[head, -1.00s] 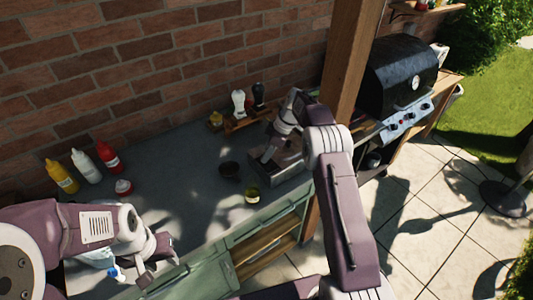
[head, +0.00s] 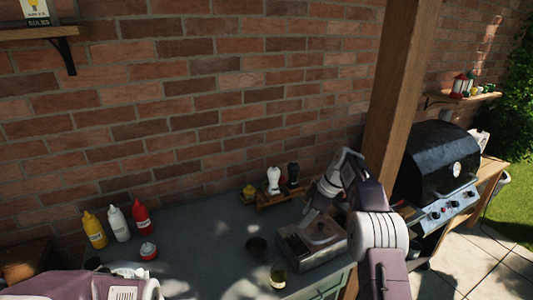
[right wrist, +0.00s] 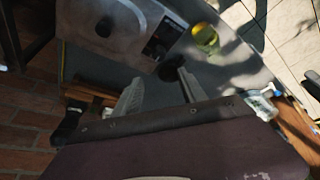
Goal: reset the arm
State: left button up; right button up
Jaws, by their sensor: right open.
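My right gripper (head: 309,214) is above the left side of a grey metal box (head: 325,258) on the table, pointing down and to the left. In the right wrist view its two pale fingers (right wrist: 158,88) are apart, with nothing held between them. The metal box also shows in the right wrist view (right wrist: 95,22). My left arm shows only as a purple and white link at the bottom left of the head view; its gripper is out of the frame.
Yellow (head: 94,230), white (head: 118,224) and red (head: 141,217) bottles stand by the brick wall. A dark bowl (head: 257,247) and a yellow-green jar (head: 278,276) stand left of the box. A wooden post (head: 397,95) rises close to my right arm. A grill (head: 438,165) stands beyond.

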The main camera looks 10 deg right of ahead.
jog(key=s+a+r, duration=0.6)
jog(key=s, duration=0.3)
jog(key=s+d+f+m+h, duration=0.1)
jog(key=s+f+m+h, duration=0.1)
jog(key=s+f+m, duration=0.4)
jog(key=s+d+f+m+g+h, duration=0.1)
jog(key=s+f+m, duration=0.6)
jog(key=s, duration=0.8)
jog(key=shift+s+d+f+h, duration=0.4)
jog(key=shift+d+f, duration=0.25)
jog(key=shift+f, duration=0.3)
jog(key=shift+s+m, duration=0.1)
jog(key=shift+m, duration=0.2)
